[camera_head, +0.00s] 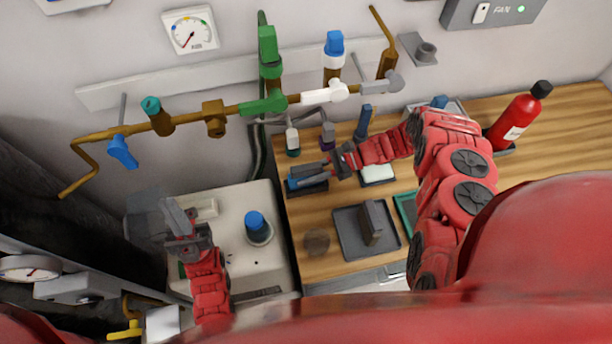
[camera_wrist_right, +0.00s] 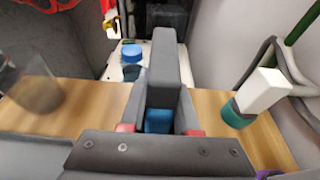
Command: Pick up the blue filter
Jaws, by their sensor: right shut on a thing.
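The blue filter (camera_wrist_right: 158,120) shows as a small blue block low between the dark fingers in the right wrist view. In the head view blue also shows at the fingertips of my right gripper (camera_head: 312,174), over a small dark holder (camera_head: 312,187) on the wooden bench. My right gripper is shut on the blue filter; its fingers hide part of it. I cannot tell whether the filter touches the holder. My left gripper (camera_head: 185,226) is over the white unit at the left, away from the filter; its opening is unclear.
A white-and-teal bottle (camera_head: 292,140) and a blue piece (camera_head: 363,122) stand behind the right gripper. A grey tray (camera_head: 345,247) with an upright block is in front. A blue-topped cylinder (camera_head: 258,228) stands on the white unit. Pipes with valves (camera_head: 215,118) run along the wall.

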